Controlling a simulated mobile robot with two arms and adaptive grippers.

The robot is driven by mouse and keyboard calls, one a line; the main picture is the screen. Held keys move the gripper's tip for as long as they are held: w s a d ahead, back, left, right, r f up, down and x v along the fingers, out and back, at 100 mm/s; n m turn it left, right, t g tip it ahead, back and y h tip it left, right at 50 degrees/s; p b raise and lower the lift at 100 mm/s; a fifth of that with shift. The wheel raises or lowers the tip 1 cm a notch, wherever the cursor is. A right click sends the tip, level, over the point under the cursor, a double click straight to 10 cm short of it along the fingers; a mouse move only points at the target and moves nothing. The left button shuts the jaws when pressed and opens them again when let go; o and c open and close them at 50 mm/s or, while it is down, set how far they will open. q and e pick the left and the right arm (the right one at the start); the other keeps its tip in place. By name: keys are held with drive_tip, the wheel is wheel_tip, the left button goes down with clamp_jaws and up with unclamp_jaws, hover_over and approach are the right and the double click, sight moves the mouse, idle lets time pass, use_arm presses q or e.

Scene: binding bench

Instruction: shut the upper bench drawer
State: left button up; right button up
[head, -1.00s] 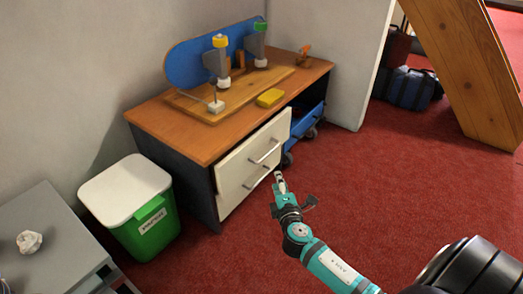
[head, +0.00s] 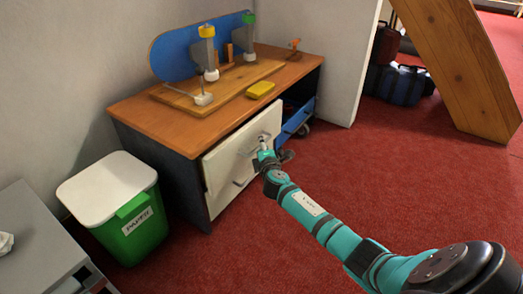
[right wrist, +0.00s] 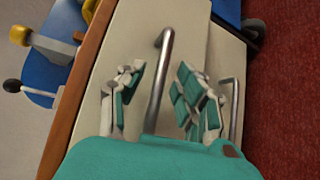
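The bench (head: 150,120) has a wooden top and white drawer fronts on its front side. The upper drawer (head: 236,146) has a grey bar handle, which shows in the right wrist view (right wrist: 158,80). How far this drawer stands out is hard to tell. A lower drawer handle (head: 244,180) sits below it, also in the right wrist view (right wrist: 235,108). My right gripper (head: 263,147) is at the upper handle and partly hides it. In the right wrist view its fingers (right wrist: 158,98) are apart, one on each side of the upper handle. My left gripper is not in view.
A blue wheeled unit (head: 298,120) sits at the bench's right end. A green paper bin (head: 136,222) with a white lid and a grey cabinet (head: 35,225) stand left. A yellow block (head: 261,89) lies on the bench top. Red carpet in front is clear.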

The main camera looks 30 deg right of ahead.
drive_tip(key=shift+w+d, duration=0.1)
drive_tip(key=shift+w, duration=0.15)
clamp_jaws()
idle(0.3)
